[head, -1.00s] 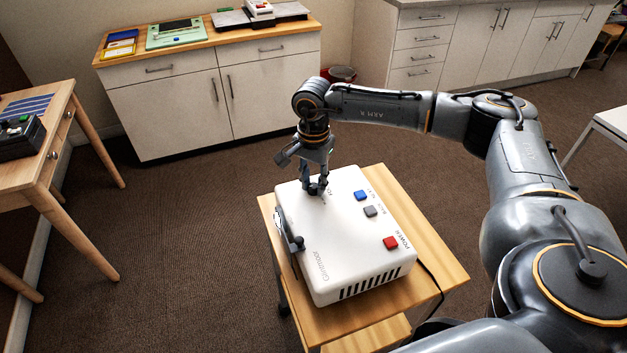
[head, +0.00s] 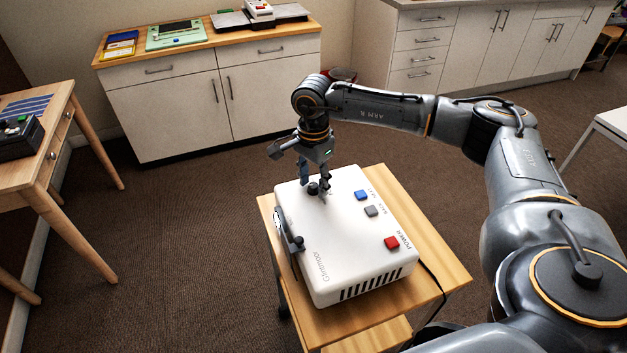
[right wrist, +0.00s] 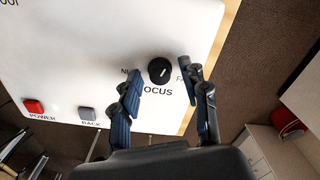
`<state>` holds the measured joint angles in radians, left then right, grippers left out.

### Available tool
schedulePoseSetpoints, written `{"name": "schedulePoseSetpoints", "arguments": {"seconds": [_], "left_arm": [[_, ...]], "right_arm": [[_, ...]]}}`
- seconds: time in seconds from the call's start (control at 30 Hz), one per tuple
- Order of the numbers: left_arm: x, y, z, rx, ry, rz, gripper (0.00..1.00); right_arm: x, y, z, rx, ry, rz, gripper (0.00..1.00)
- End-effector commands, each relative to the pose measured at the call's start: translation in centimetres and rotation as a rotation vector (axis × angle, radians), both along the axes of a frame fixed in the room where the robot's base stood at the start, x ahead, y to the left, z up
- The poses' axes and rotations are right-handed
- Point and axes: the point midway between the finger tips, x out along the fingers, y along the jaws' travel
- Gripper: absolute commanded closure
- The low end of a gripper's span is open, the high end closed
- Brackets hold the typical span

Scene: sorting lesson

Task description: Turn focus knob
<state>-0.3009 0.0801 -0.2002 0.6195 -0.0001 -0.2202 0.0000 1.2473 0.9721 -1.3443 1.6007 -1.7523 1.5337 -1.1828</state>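The white projector (head: 340,245) sits on a small wooden stand. Its black round focus knob (head: 312,188) is on the top face near the far end. In the right wrist view the focus knob (right wrist: 160,71) has a white pointer line tilted to the upper right, between partly covered "N" and "FA" labels, above the lettering "FOCUS". My right gripper (head: 314,187) points down at the knob and is open, with one finger to each side. In the right wrist view its fingertips (right wrist: 163,80) are apart, with a gap between each and the knob. My left gripper is out of view.
Blue (head: 361,195), grey (head: 371,211) and red (head: 391,243) buttons are on the projector's top. The wooden stand (head: 440,275) has a bare strip at the right. A wooden desk (head: 50,150) stands at the left, cabinets (head: 205,100) at the back. Open carpet lies between.

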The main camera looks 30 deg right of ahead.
Motion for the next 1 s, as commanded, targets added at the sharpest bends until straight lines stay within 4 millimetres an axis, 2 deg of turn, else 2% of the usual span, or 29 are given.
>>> {"name": "schedulePoseSetpoints", "arguments": {"seconds": [0.27,0.37,0.47,0.8,1.0], "left_arm": [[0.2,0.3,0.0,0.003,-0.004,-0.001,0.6],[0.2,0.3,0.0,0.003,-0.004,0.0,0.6],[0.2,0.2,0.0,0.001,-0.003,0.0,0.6],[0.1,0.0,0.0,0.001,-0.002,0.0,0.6],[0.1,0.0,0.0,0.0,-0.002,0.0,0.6]], "right_arm": [[0.0,0.0,0.1,0.0,-0.001,0.001,0.51],[0.1,0.0,0.7,0.0,-0.002,0.001,0.51],[0.1,0.0,2.1,0.001,-0.005,0.001,0.51],[0.1,0.0,9.1,0.001,-0.004,0.001,0.51],[0.1,0.0,11.5,0.0,-0.001,0.001,0.51]]}}
